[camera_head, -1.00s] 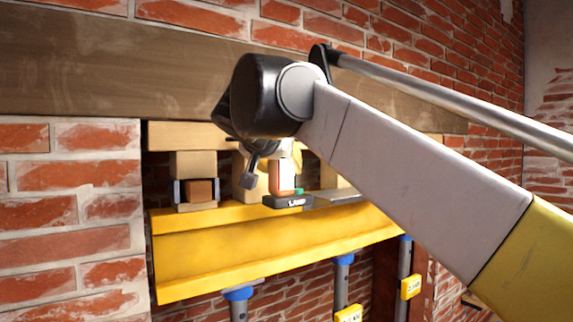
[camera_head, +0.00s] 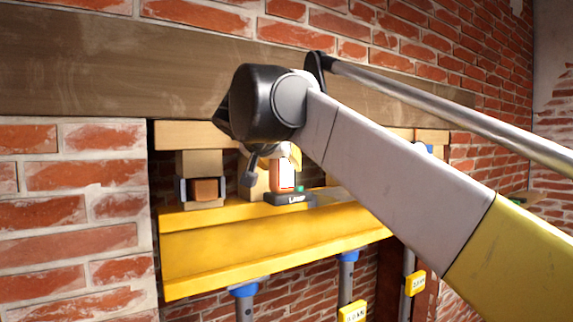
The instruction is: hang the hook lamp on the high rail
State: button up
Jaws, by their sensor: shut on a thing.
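The hook lamp (camera_head: 286,174) has a pale, glowing body with an orange edge, a small green part and a dark lettered base. My gripper (camera_head: 268,165) is shut on it, partly hidden behind my arm's dark joint. The lamp is upright in front of the wall opening, above the yellow beam. Its hook is hidden. A silver pipe with a black end bracket (camera_head: 440,107) slopes across the upper right. I cannot tell whether it is the high rail.
A yellow steel beam (camera_head: 250,244) crosses the opening, with wooden blocks (camera_head: 200,163) above it. Blue-topped props (camera_head: 346,275) with yellow tags stand below. A wooden beam (camera_head: 100,75) spans the brick wall above. My arm hides much of the right side.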

jog(key=shift+f, duration=0.1)
dwell(0.4)
jog(key=shift+f+b, duration=1)
jog(key=shift+f, duration=0.35)
jog(key=o, duration=1.5)
jog(key=shift+s, duration=0.1)
jog(key=shift+c, duration=0.2)
